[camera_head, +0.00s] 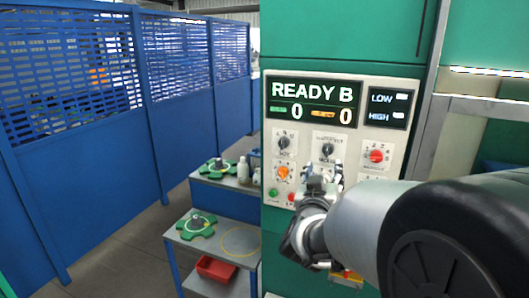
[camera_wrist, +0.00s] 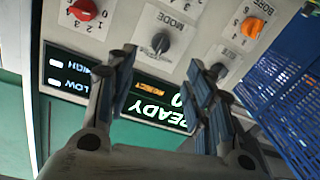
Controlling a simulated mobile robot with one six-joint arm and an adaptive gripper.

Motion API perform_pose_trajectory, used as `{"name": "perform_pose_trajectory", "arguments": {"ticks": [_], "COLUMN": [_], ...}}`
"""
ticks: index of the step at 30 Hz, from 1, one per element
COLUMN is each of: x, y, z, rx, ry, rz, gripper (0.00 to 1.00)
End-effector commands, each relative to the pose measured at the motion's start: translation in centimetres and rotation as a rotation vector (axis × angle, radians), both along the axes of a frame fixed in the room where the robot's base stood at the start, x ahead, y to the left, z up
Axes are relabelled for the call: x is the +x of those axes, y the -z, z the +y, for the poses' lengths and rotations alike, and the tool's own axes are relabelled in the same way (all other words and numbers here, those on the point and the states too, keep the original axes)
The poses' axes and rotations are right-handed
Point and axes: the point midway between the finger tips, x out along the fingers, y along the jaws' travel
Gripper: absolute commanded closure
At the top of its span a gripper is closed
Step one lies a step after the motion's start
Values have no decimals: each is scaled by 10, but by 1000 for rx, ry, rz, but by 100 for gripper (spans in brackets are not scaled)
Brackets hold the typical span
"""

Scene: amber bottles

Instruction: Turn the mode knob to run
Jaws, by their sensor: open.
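The mode knob (camera_head: 327,149) is a black dial on a white plate in the middle of the grey control panel (camera_head: 270,120). In the wrist view, which is upside down, the mode knob (camera_wrist: 160,43) shows above its MODE lettering's far side, clear between the finger lines. I cannot read its exact setting. My gripper (camera_head: 322,183) is just below the knob in the head view. In the wrist view my gripper (camera_wrist: 160,62) is open and empty, its fingers spread on either side of the knob's line. Contact with the panel cannot be told.
The display (camera_head: 313,103) reads READY B. A black knob (camera_head: 283,142), an orange knob (camera_head: 281,172) and a red knob (camera_head: 376,156) surround the mode knob. Green workpieces (camera_head: 196,226) and white bottles (camera_head: 243,170) stand on side shelves. A blue fence (camera_head: 90,150) is at left.

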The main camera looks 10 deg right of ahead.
Motion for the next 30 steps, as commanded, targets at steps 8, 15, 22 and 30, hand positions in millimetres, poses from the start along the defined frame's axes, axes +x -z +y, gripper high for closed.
{"name": "perform_pose_trajectory", "arguments": {"ticks": [8, 15, 22, 30], "x": [54, 90, 104, 105], "y": [1, 0, 0, 0], "z": [-32, -52, -60, -61], "rx": [1, 0, 1, 1], "ry": [1, 0, -1, -2], "rz": [0, -1, 0, 0], "gripper": [52, 52, 52, 52]}}
